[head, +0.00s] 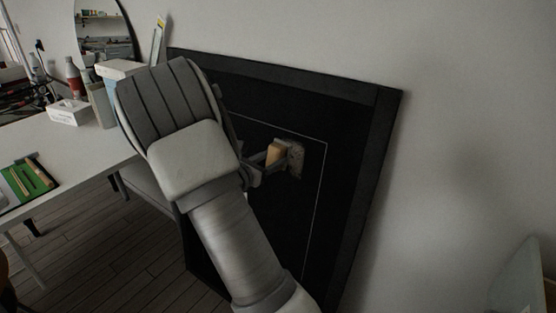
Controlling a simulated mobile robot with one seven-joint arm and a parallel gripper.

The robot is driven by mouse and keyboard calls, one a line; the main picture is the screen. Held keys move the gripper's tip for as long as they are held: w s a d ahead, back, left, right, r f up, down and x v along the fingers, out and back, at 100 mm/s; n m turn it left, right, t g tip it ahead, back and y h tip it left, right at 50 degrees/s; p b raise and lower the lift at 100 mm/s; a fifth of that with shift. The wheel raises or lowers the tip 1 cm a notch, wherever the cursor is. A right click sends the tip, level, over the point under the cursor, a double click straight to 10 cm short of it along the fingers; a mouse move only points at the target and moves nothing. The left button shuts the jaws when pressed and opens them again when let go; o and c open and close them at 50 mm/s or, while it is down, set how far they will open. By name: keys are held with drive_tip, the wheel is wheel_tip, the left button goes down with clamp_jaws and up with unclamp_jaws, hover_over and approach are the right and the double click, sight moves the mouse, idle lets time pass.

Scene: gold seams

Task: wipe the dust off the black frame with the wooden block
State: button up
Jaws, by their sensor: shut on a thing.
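The black frame (362,150) stands tilted against the grey wall, with a thin pale line running around its inner black panel. My gripper (274,157) is in front of the panel, right of its middle, and is shut on the wooden block (274,153). A grey-brown speckled patch (295,158) lies just to the right of the block, against the panel. I cannot tell whether it is dust or part of the block's face. My arm hides the left and lower middle of the frame.
A white table (90,150) at left holds a tissue box (68,111), a green mat (28,182) with wooden sticks, bottles and a round mirror (104,30). A pale panel edge (520,280) shows at lower right. Bare wall lies right of the frame.

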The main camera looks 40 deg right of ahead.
sight(288, 152)
drive_tip(key=shift+d+r+p, duration=0.1)
drive_tip(key=shift+r+p, duration=0.7)
drive_tip(key=shift+r, duration=0.3)
drive_tip(key=shift+s+d+f+b, duration=0.1)
drive_tip(key=shift+s+d+b, duration=0.2)
drive_tip(key=shift+s, duration=0.35)
drive_tip(key=shift+s+d+f+b, duration=0.15)
drive_tip(key=shift+s+d, duration=0.15)
drive_tip(key=shift+s, duration=0.3)
drive_tip(key=shift+s+d+r+b, duration=0.1)
drive_tip(key=shift+s+d+b, duration=0.25)
drive_tip(key=shift+s, duration=0.85)
drive_tip(key=shift+s+d+b, duration=0.2)
drive_tip(key=shift+s+d, duration=0.15)
drive_tip(key=shift+s, duration=0.85)
drive_tip(key=shift+s+d+r+b, duration=0.1)
drive_tip(key=shift+s+d+b, duration=0.25)
drive_tip(key=shift+s, duration=0.85)
drive_tip(key=shift+s+d+b, duration=0.2)
drive_tip(key=shift+s+d, duration=0.15)
drive_tip(key=shift+s, duration=0.4)
drive_tip(key=shift+s+d+b, duration=0.2)
drive_tip(key=shift+s+d, duration=0.1)
drive_tip(key=shift+s, duration=0.45)
drive_tip(key=shift+p+v, duration=1)
drive_tip(key=shift+v, duration=2)
drive_tip(key=shift+a, duration=0.1)
